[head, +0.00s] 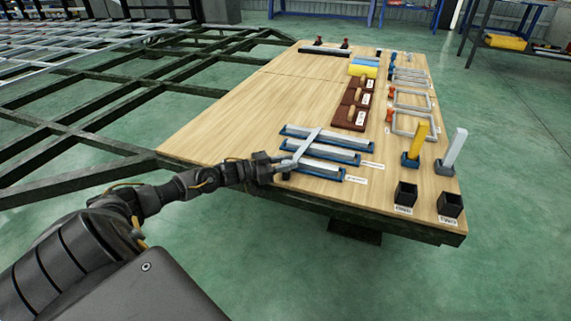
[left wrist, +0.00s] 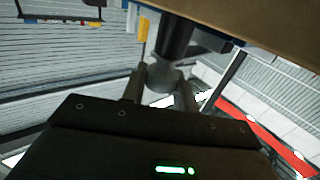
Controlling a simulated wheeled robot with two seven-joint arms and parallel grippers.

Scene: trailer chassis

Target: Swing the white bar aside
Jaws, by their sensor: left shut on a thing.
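A white bar (head: 307,144) lies slantwise across several pale bars in blue holders (head: 322,153) near the front edge of the wooden table. My left gripper (head: 284,164) is at the near end of this bar, at the table's edge. In the left wrist view its two fingers (left wrist: 161,88) are shut on a rounded grey piece (left wrist: 163,77) below a dark cylinder (left wrist: 178,38). I take this piece to be part of the white bar, but the join is hidden. My right gripper is in neither view.
The wooden table (head: 225,120) is bare on its left. A yellow upright bar (head: 418,140), a white upright bar (head: 455,148) and black cups (head: 405,194) stand at the right. Brown blocks (head: 352,105) lie behind the holders. A dark chassis frame (head: 90,110) is at left.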

